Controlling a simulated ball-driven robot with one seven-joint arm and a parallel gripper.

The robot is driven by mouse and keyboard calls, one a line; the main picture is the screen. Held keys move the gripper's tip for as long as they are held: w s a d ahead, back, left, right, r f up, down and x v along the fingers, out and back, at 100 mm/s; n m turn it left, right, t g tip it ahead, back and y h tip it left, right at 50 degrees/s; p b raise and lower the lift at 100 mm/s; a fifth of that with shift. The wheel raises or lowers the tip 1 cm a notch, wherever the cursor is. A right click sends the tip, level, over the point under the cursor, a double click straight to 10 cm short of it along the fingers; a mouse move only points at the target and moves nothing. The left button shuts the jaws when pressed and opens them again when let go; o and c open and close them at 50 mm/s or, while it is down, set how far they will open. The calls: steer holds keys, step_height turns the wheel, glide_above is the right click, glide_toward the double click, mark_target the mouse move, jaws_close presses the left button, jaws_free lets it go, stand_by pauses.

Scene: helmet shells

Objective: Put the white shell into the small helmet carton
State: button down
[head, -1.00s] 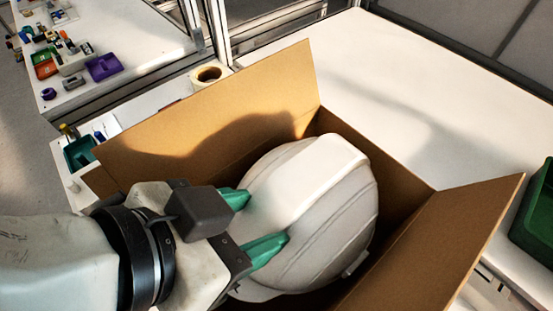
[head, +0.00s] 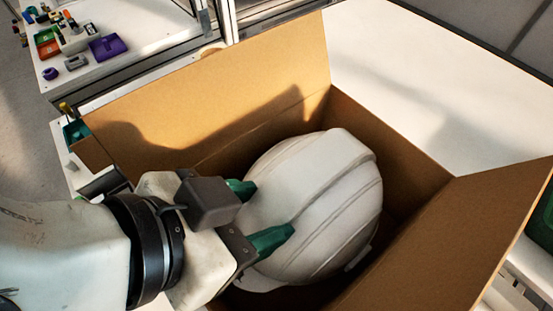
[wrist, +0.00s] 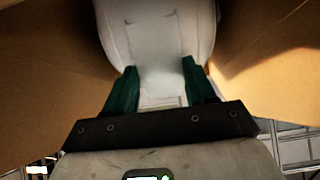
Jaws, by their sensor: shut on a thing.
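The white shell (head: 318,208) is a ribbed white helmet shell, tilted, inside the open mouth of the brown carton (head: 410,150). My gripper (head: 262,212) has green fingers and is shut on the near left side of the shell. In the wrist view my gripper (wrist: 162,90) shows one finger on each side of a part of the white shell (wrist: 160,35). The carton's flaps stand open around the shell. The shell's lower edge is in shadow, and I cannot tell whether it touches the carton floor.
The white table (head: 420,60) is clear behind the carton. A green bin (head: 542,222) stands at the right edge. A side bench at the upper left holds a purple tray (head: 108,47) and several small items. A teal bin (head: 76,131) is left of the carton.

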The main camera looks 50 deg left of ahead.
steer(key=shift+f+b, duration=0.75)
steer(key=shift+f, duration=0.25)
steer(key=shift+c, duration=1.5)
jaws_free()
steer(key=shift+s, duration=0.1)
steer(key=p+v, duration=0.1)
steer(key=v, duration=0.9)
steer(key=shift+s+r, duration=0.2)
steer(key=shift+r, duration=0.05)
